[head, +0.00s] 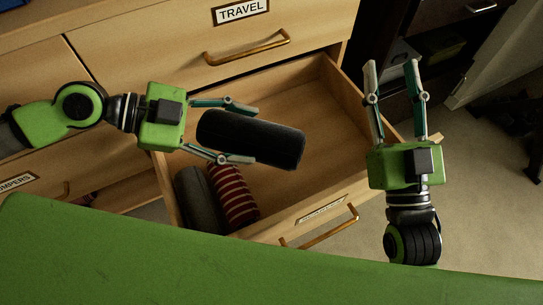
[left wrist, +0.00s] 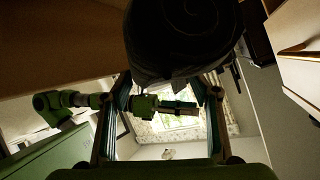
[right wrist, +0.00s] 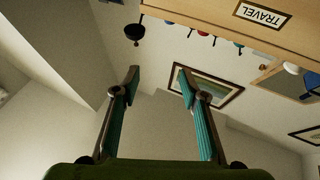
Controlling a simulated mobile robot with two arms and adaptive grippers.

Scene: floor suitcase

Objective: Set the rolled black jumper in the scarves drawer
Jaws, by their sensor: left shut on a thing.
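The rolled black jumper (head: 260,138) is held over the open drawer, lying roughly crosswise. My left gripper (head: 238,132) is shut on its left part, with one finger on each long side. In the left wrist view the roll's spiral end (left wrist: 185,35) fills the top between the fingers (left wrist: 168,95). The open drawer (head: 300,185) has a front label too blurred to read. My right gripper (head: 391,68) is open and empty beyond the drawer's right side; its spread fingers (right wrist: 160,85) also show in the right wrist view.
A red-and-white striped roll (head: 233,195) and a dark grey roll (head: 199,200) lie side by side at the drawer's left. The drawer's middle and right floor is bare. The closed TRAVEL drawer (head: 220,45) is above, and a brass handle (head: 325,230) is on the open drawer's front.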

